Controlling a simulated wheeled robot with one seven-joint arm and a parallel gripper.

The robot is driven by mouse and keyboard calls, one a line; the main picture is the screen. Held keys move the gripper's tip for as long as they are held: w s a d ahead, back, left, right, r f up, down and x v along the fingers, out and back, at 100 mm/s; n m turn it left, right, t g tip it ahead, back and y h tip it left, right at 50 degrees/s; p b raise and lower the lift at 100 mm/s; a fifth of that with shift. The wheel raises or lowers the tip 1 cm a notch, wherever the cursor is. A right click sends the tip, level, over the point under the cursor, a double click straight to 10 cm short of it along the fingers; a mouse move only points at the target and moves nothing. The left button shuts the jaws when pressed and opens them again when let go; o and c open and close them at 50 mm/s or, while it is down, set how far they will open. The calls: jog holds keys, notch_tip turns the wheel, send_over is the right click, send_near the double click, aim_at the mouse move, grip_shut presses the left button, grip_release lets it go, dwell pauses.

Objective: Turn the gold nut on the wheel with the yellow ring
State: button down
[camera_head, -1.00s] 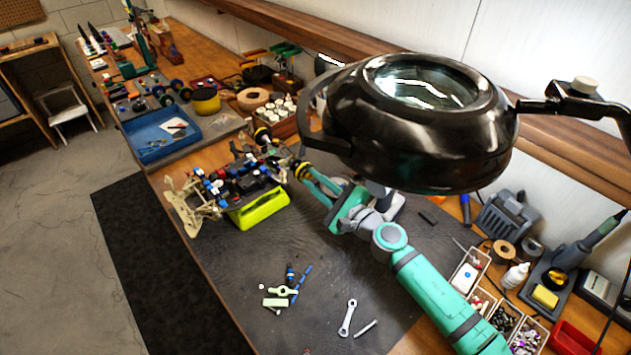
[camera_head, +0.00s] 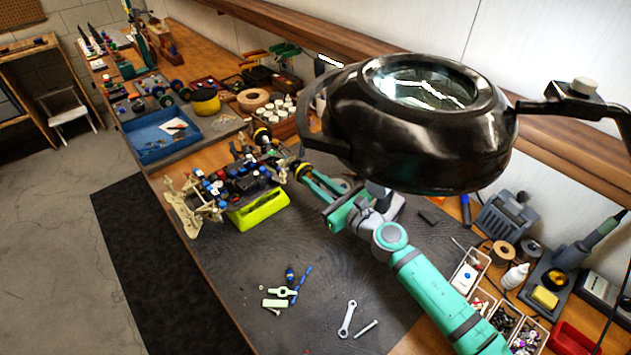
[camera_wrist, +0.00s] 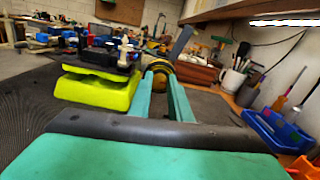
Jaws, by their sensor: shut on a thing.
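The RC car (camera_head: 240,180) sits on a lime-yellow stand (camera_head: 258,209) at the left of the bench mat.
A black magnifier lamp (camera_head: 415,125) hangs over the bench beside my arm. A wrench (camera_head: 347,319), a bolt and small green parts (camera_head: 277,303) lie on the mat. A blue tray (camera_head: 160,140) stands behind the car. Parts boxes line the right side.

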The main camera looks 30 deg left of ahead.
jog(key=shift+w+d+m, duration=0.1)
jog(key=shift+m, duration=0.3)
jog(key=c, duration=1.6)
grip_release()
jog(key=v, duration=1)
jog(key=shift+s+d, duration=0.3)
